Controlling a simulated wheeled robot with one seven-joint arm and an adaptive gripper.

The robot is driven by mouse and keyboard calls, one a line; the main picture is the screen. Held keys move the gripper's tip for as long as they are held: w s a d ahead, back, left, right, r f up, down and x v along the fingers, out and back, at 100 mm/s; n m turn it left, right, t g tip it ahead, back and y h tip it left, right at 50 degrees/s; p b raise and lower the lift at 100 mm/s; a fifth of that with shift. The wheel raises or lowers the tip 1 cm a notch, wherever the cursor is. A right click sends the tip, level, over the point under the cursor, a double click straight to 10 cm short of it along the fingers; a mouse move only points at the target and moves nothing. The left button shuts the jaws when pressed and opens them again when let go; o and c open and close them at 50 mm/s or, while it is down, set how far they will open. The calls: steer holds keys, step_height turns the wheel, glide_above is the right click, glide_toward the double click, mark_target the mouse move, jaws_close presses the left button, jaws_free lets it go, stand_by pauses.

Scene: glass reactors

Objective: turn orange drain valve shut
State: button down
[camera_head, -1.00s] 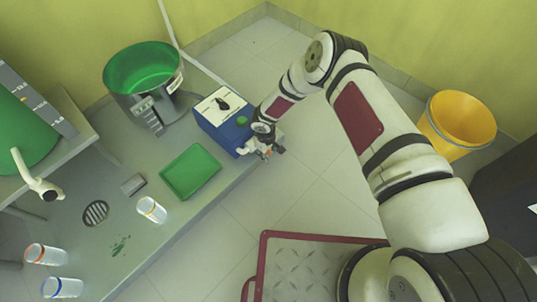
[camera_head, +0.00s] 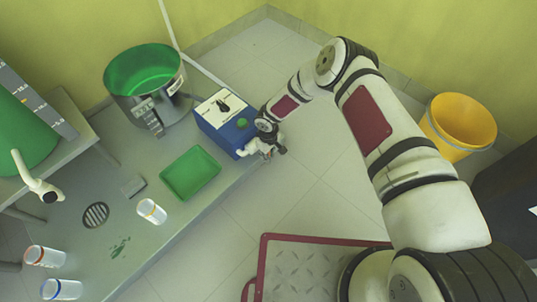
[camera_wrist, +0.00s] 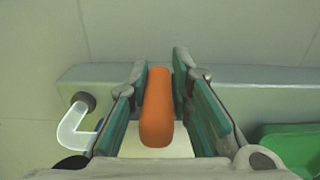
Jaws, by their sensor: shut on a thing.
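The orange drain valve handle (camera_wrist: 157,108) stands lengthwise in the middle of the wrist view, between the teal pads of my gripper (camera_wrist: 159,72). My gripper is shut on it. In the head view my gripper (camera_head: 266,154) is at the front right corner of the blue box (camera_head: 228,128), by the bench edge. The orange handle is hidden there by my gripper and wrist. A white bent spout (camera_wrist: 75,133) shows left of my gripper in the wrist view.
A green tray (camera_head: 190,173) lies on the bench (camera_head: 165,225) left of the blue box. A steel pot (camera_head: 148,90) with a green inside stands behind it. Jars stand on the bench at the front left. A yellow bucket (camera_head: 457,125) is on the floor at right.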

steer(key=shift+w+d, duration=0.15)
steer(key=c, duration=1.5)
jaws_free()
step_height(320, 180, up, 12)
